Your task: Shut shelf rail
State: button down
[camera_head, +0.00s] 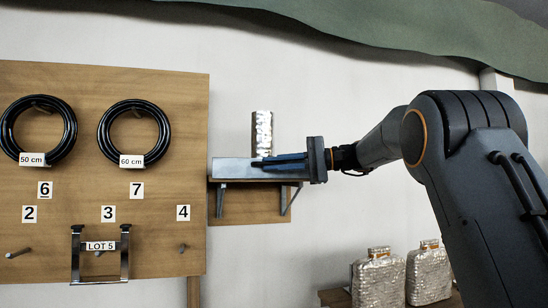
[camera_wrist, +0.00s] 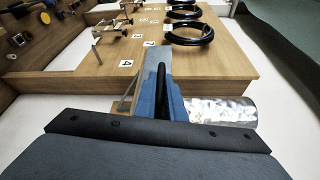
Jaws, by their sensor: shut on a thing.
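The shelf rail (camera_head: 232,168) is a pale grey metal strip along the front of a small bracketed wall shelf (camera_head: 250,205), right of the wooden board. My gripper (camera_head: 283,163), with blue fingers, reaches in from the right and is shut on the rail. In the wrist view the rail (camera_wrist: 156,60) runs away from my gripper (camera_wrist: 163,92) toward the board. The fingers and the gripper body hide the rail's near end, so I cannot tell its exact angle to the shelf.
A silver crinkled cylinder (camera_head: 261,133) stands behind the rail, close to my fingers; it also shows in the wrist view (camera_wrist: 222,110). The wooden board (camera_head: 180,110) holds black hoops (camera_head: 135,132) and a metal bracket (camera_head: 100,255). Silver flasks (camera_head: 378,278) stand lower right.

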aim_at(281, 163)
jog(key=shift+r, duration=0.1)
dwell(0.3)
jog(key=c, duration=1.8)
grip_release()
jog(key=shift+c, duration=0.2)
jog(key=b+v, duration=0.2)
jog(key=v, duration=0.4)
jog(key=shift+w+d, duration=0.1)
jog(key=shift+d, duration=0.15)
jog(key=shift+d+r+b, duration=0.1)
jog(key=shift+d+b, duration=0.3)
jog(key=shift+d, duration=0.2)
jog(key=shift+s, duration=0.25)
